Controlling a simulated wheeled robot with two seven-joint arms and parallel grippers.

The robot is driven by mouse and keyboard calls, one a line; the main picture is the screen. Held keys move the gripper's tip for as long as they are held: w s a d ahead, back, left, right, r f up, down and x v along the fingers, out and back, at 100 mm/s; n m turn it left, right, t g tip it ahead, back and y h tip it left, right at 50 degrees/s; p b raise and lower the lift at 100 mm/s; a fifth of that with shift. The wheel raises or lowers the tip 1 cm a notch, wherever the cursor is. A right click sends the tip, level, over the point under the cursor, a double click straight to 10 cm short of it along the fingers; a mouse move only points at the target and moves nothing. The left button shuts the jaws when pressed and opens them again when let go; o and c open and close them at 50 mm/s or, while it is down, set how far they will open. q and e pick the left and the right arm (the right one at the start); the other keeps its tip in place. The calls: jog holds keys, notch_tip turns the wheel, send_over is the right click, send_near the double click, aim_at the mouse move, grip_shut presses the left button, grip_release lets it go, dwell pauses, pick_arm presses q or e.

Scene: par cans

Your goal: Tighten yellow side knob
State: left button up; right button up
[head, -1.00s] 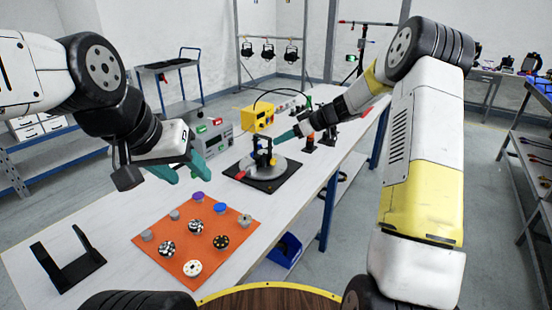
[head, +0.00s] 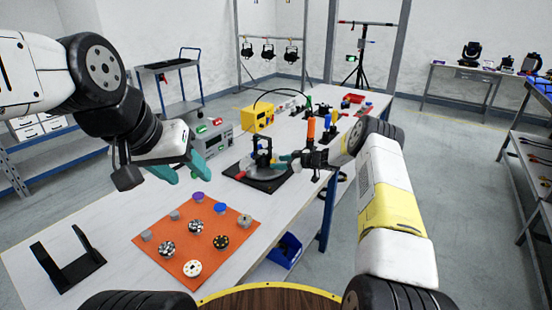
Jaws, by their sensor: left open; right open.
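A round grey base with a black upright yoke (head: 262,160) stands on a black mat (head: 272,186) on the white table. A small red part (head: 240,175) sits at its left edge. I cannot make out the yellow side knob; my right gripper is close to the side of the yoke where it may be hidden. My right gripper (head: 287,161) is open, its teal fingers at the right side of the yoke; whether they touch it is unclear. My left gripper (head: 184,172) is open and empty above the table's left part.
An orange mat (head: 232,250) with several knobs and discs lies in front. A black bracket (head: 68,262) stands front left. A grey box (head: 214,137) and yellow box (head: 258,117) stand behind the fixture. Orange-handled tools (head: 311,128) stand upright behind my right arm.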

jog(key=shift+w+a+f, duration=0.25)
jog(key=shift+w+a, duration=0.1)
jog(key=shift+a, duration=0.15)
grip_shut()
jog(key=m+g+y, duration=0.1)
jog(key=m+g, duration=0.1)
jog(key=m, duration=0.1)
jog(key=shift+w+d+m, duration=0.1)
jog(key=shift+w+m, duration=0.05)
jog(key=shift+m, duration=0.25)
dwell(0.3)
